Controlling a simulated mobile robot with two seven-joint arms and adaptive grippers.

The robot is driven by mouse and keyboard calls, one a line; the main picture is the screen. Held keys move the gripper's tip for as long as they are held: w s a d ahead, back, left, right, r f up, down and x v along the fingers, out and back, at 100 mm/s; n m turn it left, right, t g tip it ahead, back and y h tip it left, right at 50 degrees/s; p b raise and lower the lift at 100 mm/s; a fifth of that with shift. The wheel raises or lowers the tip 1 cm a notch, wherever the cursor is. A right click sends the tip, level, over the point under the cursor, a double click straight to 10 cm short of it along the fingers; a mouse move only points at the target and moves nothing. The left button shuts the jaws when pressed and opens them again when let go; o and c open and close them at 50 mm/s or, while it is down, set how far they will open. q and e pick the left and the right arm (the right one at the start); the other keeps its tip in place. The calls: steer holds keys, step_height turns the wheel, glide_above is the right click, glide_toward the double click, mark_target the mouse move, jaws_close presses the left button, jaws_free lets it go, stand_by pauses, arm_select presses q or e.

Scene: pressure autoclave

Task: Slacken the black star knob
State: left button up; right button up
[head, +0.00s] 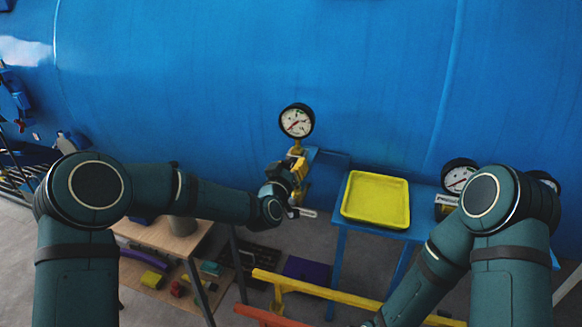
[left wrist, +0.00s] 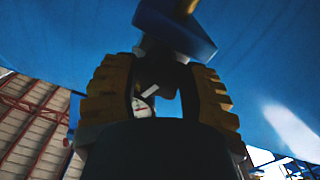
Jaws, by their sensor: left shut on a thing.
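My left gripper (head: 297,168) is in front of the blue vessel, just below a round white-faced gauge (head: 297,121) with a black rim. In the left wrist view its two yellow, ridged fingers stand either side of a dark shape (left wrist: 166,76), under a blue bracket (left wrist: 176,27). The gripper is shut on this dark shape, which I take to be the black star knob. Its outline is too dark to make out, and in the head view the gripper hides it. My right arm reaches down to the bottom edge; its gripper is out of view.
A yellow tray (head: 376,199) sits on a blue stand right of the left gripper. More gauges (head: 459,177) stand behind my right arm. A yellow rail (head: 315,288) crosses below. A wooden bench (head: 165,236) with several small items is at lower left. The blue vessel (head: 220,70) fills the back.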

arm_select(q)
steer(key=n, duration=0.3)
steer(key=shift+a+n, duration=0.1)
steer(key=shift+n, duration=0.3)
steer(key=n, duration=0.3)
steer(key=shift+f+n, duration=0.1)
steer(key=shift+n, duration=0.2)
steer(key=n, duration=0.4)
steer(key=shift+w, duration=0.1)
steer(key=shift+f+n, duration=0.1)
steer(key=shift+n, duration=1.8)
steer(key=o, duration=1.2)
